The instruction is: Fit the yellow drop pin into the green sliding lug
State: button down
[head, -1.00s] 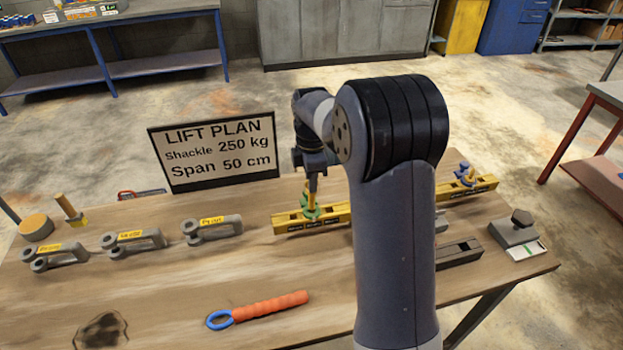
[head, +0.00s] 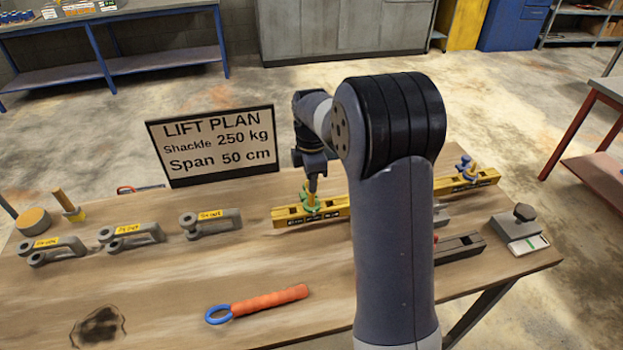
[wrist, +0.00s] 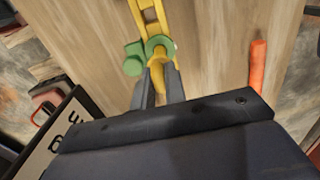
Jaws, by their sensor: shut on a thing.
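The yellow drop pin (wrist: 158,75) is between the two fingers of my gripper (wrist: 160,68), which is shut on it. The green sliding lug (wrist: 133,64) sits on the yellow beam (wrist: 149,12), with its round ring just beyond my fingertips. The pin's far end overlaps the ring; how deep it sits in it I cannot tell. In the head view my gripper (head: 312,188) points down right above the green lug (head: 310,206), near the left end of the yellow beam (head: 289,222). The pin is barely visible there.
The lift plan sign (head: 214,178) stands behind and left of my gripper. Several grey shackles (head: 210,226) lie at left. An orange-handled tool (head: 270,299) lies in front. A second, blue lug (head: 465,165) is on the beam's right end. My arm hides the beam's middle.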

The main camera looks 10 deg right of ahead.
jog(key=shift+f+b, duration=1.4)
jog(key=shift+f, duration=0.95)
jog(key=c, duration=1.4)
grip_release()
jog(key=shift+o, duration=0.2)
jog(key=shift+r, duration=0.2)
jog(key=shift+w+r, duration=0.15)
jog(key=shift+r, duration=0.15)
jog(key=r, duration=1)
jog(key=shift+s+b, duration=0.25)
jog(key=shift+b, duration=0.1)
jog(key=shift+f, duration=0.1)
